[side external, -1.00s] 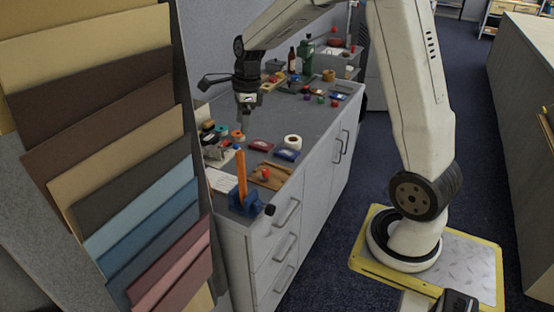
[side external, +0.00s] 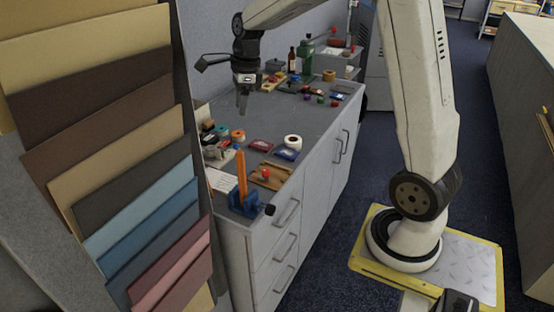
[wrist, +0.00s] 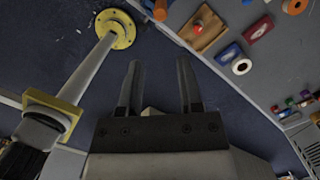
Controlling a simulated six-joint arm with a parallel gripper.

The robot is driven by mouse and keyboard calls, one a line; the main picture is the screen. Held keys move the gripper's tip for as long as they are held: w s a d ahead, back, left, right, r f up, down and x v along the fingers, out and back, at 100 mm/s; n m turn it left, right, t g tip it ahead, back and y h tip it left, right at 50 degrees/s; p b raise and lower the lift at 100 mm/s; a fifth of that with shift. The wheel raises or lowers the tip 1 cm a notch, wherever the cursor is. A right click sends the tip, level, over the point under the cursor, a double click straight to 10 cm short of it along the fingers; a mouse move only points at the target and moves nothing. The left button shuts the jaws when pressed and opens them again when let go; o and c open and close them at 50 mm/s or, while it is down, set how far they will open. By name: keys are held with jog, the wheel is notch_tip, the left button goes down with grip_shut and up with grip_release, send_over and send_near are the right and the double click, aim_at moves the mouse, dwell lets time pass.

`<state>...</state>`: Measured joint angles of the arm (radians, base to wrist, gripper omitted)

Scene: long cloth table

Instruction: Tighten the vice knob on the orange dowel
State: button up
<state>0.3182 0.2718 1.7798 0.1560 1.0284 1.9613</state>
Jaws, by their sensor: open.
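The orange dowel (side external: 241,172) stands upright in the blue vice (side external: 246,204) at the near corner of the grey bench. The vice's dark knob (side external: 270,210) sticks out on the right, past the bench edge. My gripper (side external: 242,112) is in the air above and behind the dowel, clear of it and pointing down. In the wrist view its two fingers (wrist: 158,72) are spread with nothing between them. An orange piece (wrist: 160,10) is cut off at the top edge of that view; I cannot tell surely that it is the dowel.
A wooden board with a red knob (side external: 266,173) lies beside the vice. A blue box (side external: 287,154), a white tape roll (side external: 293,141) and a dark red box (side external: 262,145) lie behind it. Hanging sample boards (side external: 120,130) fill the left. The middle of the bench top is clear.

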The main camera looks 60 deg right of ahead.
jog(key=s+n, duration=0.5)
jog(key=n+g+h, duration=0.1)
jog(key=n, duration=0.3)
send_over(270, 205)
notch_tip(270, 205, down, 23)
jog(key=shift+r, duration=0.1)
dwell(0.4)
jog(key=shift+s+f, duration=0.1)
jog(key=shift+f, duration=3.8)
grip_shut()
